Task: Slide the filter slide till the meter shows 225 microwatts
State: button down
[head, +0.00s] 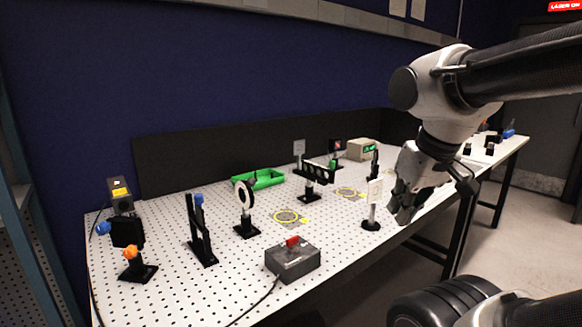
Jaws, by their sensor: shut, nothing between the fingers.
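The filter slide (318,171) is a dark bar with a row of several round windows. It sits on a black post and base in the middle of the perforated white table. The meter (361,149) is a beige box with a small green display at the back right; its digits are too small to read. My gripper (402,216) is shut and empty. It points down near the table's front right edge, to the right of the filter slide and apart from it in the picture.
A grey box with a red switch (292,258) sits at the front edge. A green tray (258,179) lies behind. Several optic mounts (244,208) stand to the left. Yellow rings (288,217) mark bare table.

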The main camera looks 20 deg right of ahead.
aim_at(310, 169)
jog(key=l+z, duration=0.1)
jog(key=l, duration=0.45)
jog(key=i+l, duration=0.1)
jog(key=l, duration=0.45)
jog(key=l+z, duration=0.15)
jog(key=l, duration=0.4)
jog(key=i+l, duration=0.1)
jog(key=l, duration=0.45)
jog(key=z, duration=0.05)
